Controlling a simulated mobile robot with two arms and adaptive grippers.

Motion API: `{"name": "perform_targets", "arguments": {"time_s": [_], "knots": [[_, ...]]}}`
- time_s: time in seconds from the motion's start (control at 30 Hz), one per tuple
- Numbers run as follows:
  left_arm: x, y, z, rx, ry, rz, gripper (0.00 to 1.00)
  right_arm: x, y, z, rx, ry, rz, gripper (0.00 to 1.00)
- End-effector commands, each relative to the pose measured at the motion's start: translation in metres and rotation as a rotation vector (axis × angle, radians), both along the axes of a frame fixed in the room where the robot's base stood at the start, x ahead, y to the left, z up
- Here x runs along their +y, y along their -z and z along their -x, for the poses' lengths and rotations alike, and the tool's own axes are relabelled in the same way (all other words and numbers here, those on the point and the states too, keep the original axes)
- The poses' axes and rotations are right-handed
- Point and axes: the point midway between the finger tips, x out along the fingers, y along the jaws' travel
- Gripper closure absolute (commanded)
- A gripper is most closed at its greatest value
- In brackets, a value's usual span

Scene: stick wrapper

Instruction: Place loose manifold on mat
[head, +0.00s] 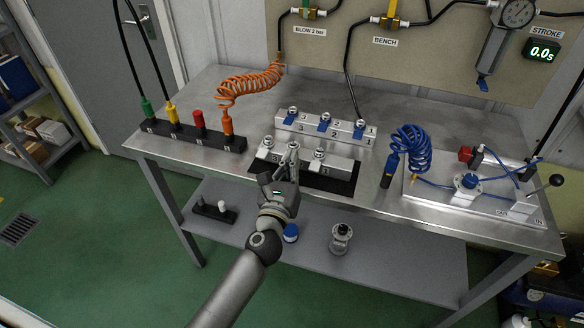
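A silver manifold block (334,163) with round fittings on top lies at or just above the black mat (345,184) near the table's front edge. I cannot tell whether it touches the mat. My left gripper (292,152) is at the middle of this block, pointing away from me, and hides its centre. Its fingers look close together, but I cannot tell whether they grip the block. A second silver manifold (344,128), with blue fittings and number labels, stands just behind. My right gripper is not in view.
A black rack (190,140) with coloured connectors and an orange coiled hose (250,85) is at the left. A blue coiled hose (411,148) and a valve plate (430,190) are at the right. The lower shelf (390,260) holds small parts.

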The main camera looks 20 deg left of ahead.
Motion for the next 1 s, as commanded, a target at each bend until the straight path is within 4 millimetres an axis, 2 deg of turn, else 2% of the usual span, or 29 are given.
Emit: {"name": "perform_targets", "arguments": {"time_s": [0.27, 0.5, 0.77, 0.87, 1.0], "knots": [[-0.001, -0.002, 0.000, -0.009, 0.003, 0.002, 1.00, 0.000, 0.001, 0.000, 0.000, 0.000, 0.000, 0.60], [0.000, 0.001, 0.000, -0.004, -0.001, 0.000, 0.73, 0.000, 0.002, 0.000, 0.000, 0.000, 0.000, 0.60], [0.000, 0.001, 0.002, -0.004, -0.001, 0.000, 0.73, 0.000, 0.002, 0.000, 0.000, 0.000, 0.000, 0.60], [0.000, 0.003, 0.011, -0.004, 0.000, 0.001, 0.73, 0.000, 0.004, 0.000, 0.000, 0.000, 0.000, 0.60], [-0.001, 0.006, 0.035, -0.003, 0.001, 0.001, 0.73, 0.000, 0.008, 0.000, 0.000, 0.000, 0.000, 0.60]]}}
